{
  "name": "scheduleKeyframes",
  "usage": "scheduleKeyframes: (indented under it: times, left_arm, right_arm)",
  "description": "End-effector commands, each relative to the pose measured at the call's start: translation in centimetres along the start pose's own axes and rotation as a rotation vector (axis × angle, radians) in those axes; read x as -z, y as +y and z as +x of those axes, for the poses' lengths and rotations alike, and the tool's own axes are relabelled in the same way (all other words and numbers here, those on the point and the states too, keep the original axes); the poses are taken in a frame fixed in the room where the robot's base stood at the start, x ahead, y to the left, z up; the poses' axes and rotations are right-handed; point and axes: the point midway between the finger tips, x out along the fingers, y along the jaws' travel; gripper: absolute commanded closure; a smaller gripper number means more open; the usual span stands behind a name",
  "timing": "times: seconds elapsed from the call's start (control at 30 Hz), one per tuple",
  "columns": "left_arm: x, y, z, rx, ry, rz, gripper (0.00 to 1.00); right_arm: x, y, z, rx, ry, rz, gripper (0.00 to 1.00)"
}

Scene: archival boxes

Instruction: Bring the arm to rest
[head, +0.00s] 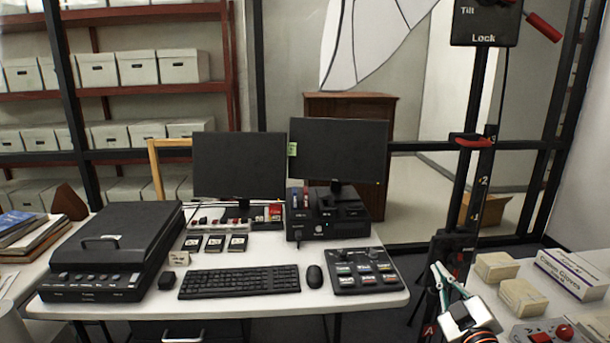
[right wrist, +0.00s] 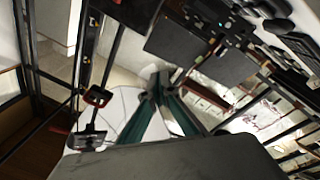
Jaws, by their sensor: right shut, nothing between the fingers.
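My right gripper (head: 438,272) is at the lower right of the head view, in front of the gap between the desk and the side table. Its greenish fingers point up and hold nothing. In the right wrist view the two fingers (right wrist: 158,88) converge toward their tips, shut and empty. The wrist view is tilted and shows the monitors and desk from an angle. My left gripper is not in view.
A desk (head: 240,256) holds two monitors (head: 338,150), a keyboard (head: 240,282), a scanner (head: 115,245) and a control panel (head: 362,270). A side table at right holds a glove box (head: 572,275) and beige blocks (head: 522,297). A black stand (head: 470,150) rises behind my right gripper.

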Motion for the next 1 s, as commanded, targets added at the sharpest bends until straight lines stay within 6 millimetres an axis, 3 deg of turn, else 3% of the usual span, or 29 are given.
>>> scheduleKeyframes:
  times: [0.03,0.2,0.37,0.5,0.6,0.73,0.77,0.83,1.0]
  left_arm:
    - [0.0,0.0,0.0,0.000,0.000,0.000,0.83]
    - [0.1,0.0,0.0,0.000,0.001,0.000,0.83]
    - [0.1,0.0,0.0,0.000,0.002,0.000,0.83]
    - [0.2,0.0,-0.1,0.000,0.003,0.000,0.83]
    - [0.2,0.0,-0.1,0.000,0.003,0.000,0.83]
    - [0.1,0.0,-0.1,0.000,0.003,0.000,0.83]
    - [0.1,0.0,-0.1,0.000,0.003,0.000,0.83]
    - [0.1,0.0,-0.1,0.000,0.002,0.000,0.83]
    - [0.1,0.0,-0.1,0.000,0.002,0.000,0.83]
  right_arm:
    - [-1.9,-2.9,-1.9,0.047,-0.037,0.034,1.00]
    - [-6.8,-11.2,-8.7,0.184,-0.157,0.150,1.00]
    - [-10.3,-18.2,-16.5,0.302,-0.282,0.266,1.00]
    - [-12.4,-23.4,-23.9,0.392,-0.395,0.366,1.00]
    - [-13.2,-26.0,-28.4,0.439,-0.465,0.426,1.00]
    - [-13.6,-28.1,-32.5,0.478,-0.526,0.480,1.00]
    - [-13.6,-28.4,-33.1,0.483,-0.535,0.488,1.00]
    - [-13.6,-28.8,-34.0,0.491,-0.549,0.500,0.83]
    - [-13.7,-29.0,-34.4,0.494,-0.555,0.505,0.83]
